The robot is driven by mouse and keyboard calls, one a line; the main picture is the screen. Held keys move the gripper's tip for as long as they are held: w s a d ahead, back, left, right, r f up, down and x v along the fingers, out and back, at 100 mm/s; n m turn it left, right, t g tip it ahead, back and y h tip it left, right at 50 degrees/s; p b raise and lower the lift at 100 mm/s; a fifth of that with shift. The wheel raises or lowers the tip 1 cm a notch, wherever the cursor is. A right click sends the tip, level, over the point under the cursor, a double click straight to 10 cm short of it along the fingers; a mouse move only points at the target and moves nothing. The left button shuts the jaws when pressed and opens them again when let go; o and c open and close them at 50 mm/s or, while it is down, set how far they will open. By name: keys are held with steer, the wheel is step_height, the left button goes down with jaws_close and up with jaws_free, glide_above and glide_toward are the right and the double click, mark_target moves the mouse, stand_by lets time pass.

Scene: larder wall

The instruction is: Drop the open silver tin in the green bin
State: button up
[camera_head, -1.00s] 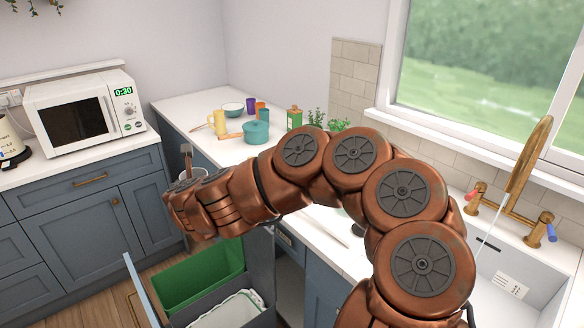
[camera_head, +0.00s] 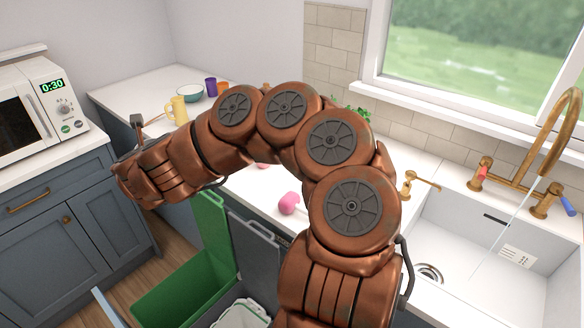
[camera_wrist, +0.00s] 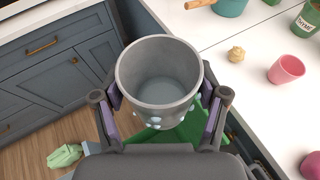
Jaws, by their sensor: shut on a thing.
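The open silver tin (camera_wrist: 160,110) shows large in the wrist view, upright with its mouth towards the camera and empty inside. My gripper (camera_wrist: 160,96) is shut on it, with a finger on each side. In the head view my gripper (camera_head: 137,124) is mostly behind my wrist, and the tin is hidden there. The green bin (camera_head: 172,292) stands in a pulled-out drawer, below and to the right of my gripper in the head view. In the wrist view green of the bin (camera_wrist: 190,130) shows beneath and beside the tin, partly covered by it.
A white-lined bin (camera_head: 243,314) sits beside the green one. The white counter carries a yellow mug (camera_head: 177,110), a bowl (camera_head: 190,92), a pink item (camera_head: 289,203) and, in the wrist view, a pink cup (camera_wrist: 286,70). A crumpled pale-green thing (camera_wrist: 65,156) lies on the floor.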

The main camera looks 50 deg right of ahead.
steer(key=d+f+m+g+h+b, duration=0.2)
steer(key=d+m+h, duration=0.2)
steer(key=d, duration=1)
steer(key=s+d+f+m+g+h+b, duration=0.15)
steer(key=s+d+m+g+b, duration=0.4)
steer(key=d, duration=0.75)
steer(key=s+d+m+g+h+b, duration=0.2)
steer(key=s+d+m+g, duration=0.6)
steer(key=d, duration=0.6)
steer(key=shift+n, duration=0.65)
steer(key=f, duration=0.3)
steer(key=f+p, duration=0.1)
steer(key=f, duration=0.5)
steer(key=shift+s+a+p, duration=0.25)
steer(key=shift+a+p, duration=0.05)
steer(key=shift+p, duration=0.1)
steer(key=shift+f, duration=0.3)
steer(key=shift+f+b, duration=0.15)
steer(key=shift+b, duration=0.2)
steer(key=o, duration=1.1)
steer(key=shift+o, duration=0.2)
